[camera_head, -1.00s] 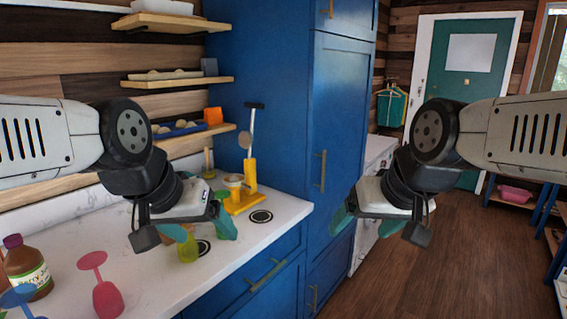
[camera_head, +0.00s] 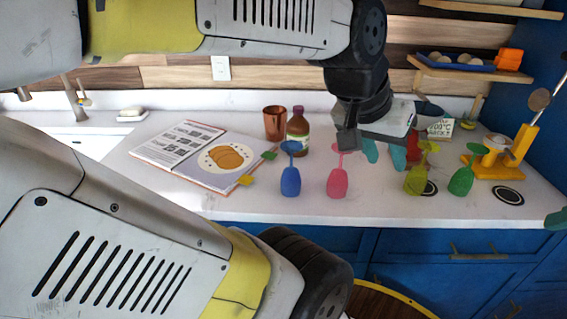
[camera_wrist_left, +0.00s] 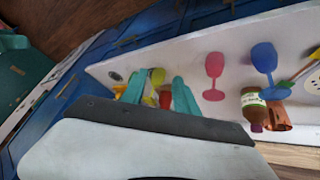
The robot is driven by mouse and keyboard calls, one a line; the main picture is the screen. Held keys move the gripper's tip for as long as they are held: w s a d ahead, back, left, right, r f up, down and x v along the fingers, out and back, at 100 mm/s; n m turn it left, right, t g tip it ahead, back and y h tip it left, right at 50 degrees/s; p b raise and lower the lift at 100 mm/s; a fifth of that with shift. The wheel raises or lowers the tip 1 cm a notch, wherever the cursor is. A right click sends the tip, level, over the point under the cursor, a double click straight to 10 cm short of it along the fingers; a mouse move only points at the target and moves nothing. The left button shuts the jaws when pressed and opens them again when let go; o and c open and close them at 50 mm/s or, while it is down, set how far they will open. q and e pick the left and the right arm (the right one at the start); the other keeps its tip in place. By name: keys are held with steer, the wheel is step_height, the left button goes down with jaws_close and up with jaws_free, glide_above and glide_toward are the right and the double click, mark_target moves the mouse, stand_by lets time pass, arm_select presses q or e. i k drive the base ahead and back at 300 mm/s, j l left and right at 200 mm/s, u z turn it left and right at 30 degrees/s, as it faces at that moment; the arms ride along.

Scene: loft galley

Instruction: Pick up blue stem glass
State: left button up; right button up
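The blue stem glass (camera_head: 290,181) stands upside down on the white counter, bowl down and foot up. It also shows in the left wrist view (camera_wrist_left: 264,57), at the right. My left gripper (camera_head: 384,153) is open and empty, with its teal fingers apart. It is to the right of the blue glass, beyond the pink stem glass (camera_head: 337,184). In the left wrist view the fingers (camera_wrist_left: 160,92) are well left of the blue glass. Only a teal tip of what looks like my right gripper (camera_head: 556,220) shows at the right edge.
A yellow-green glass (camera_head: 416,182) and a green glass (camera_head: 463,181) stand to the right. A brown bottle (camera_head: 298,130) and copper cup (camera_head: 274,122) are behind the blue glass. An open book (camera_head: 205,158) lies left. The counter in front of the blue glass is clear.

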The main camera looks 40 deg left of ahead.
mark_target(291, 180)
steer(key=u, duration=1.5)
